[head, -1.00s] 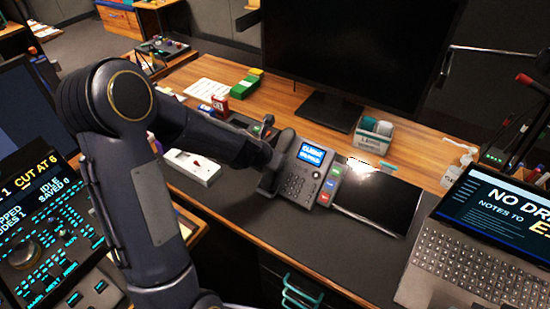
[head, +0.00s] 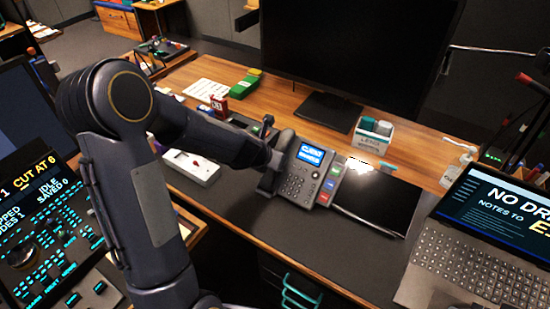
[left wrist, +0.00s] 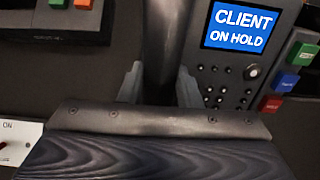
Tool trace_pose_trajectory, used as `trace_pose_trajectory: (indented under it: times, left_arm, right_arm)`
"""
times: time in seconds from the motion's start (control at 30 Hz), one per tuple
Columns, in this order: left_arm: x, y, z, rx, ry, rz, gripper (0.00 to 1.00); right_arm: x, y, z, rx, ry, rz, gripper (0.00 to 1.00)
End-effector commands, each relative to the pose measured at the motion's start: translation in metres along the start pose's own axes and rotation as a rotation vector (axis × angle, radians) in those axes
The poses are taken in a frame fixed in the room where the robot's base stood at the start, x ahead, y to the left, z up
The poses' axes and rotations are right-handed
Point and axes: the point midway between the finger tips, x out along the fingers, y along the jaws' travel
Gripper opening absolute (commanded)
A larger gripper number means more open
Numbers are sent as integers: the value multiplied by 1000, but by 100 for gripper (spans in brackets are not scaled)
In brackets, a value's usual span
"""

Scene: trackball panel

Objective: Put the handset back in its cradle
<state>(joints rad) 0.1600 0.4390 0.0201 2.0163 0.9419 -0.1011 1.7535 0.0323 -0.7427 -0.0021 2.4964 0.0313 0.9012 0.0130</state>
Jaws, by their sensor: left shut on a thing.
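The desk phone (head: 303,178) stands on the dark desk mat, its screen lit blue with "CLIENT ON HOLD". The screen also shows in the left wrist view (left wrist: 240,26). The dark handset (left wrist: 165,45) runs lengthwise along the left side of the phone, and my left gripper (left wrist: 160,88) is shut on it, one finger on each side. In the head view the handset (head: 284,141) is partly covered by my left arm. Whether it rests fully in the cradle or sits slightly above it I cannot tell. My right gripper is in neither view.
Right of the phone lies a dark flat panel (head: 380,203), then an open laptop (head: 475,240). A white switch box (head: 192,167) lies left of the phone. A monitor (head: 360,50) and a small holder (head: 372,137) stand behind. The mat in front is clear.

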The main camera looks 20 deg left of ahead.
Motion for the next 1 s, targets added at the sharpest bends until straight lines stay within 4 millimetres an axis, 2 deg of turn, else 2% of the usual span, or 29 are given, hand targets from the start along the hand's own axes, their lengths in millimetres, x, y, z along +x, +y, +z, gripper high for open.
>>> trace_pose_trajectory:
  times: [0.67, 0.7, 0.87, 1.0]
  left_arm:
    - [5, 0, 0, -1, -1, 0, 4]
    - [5, 0, 0, -1, -1, 0, 35]
    - [5, 0, 0, 0, -1, 0, 56]
    - [5, 0, 0, -1, -1, 0, 56]
  right_arm:
    - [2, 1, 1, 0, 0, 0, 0]
    - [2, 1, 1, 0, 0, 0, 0]
    - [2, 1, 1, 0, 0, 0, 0]
    - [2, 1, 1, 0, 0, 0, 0]
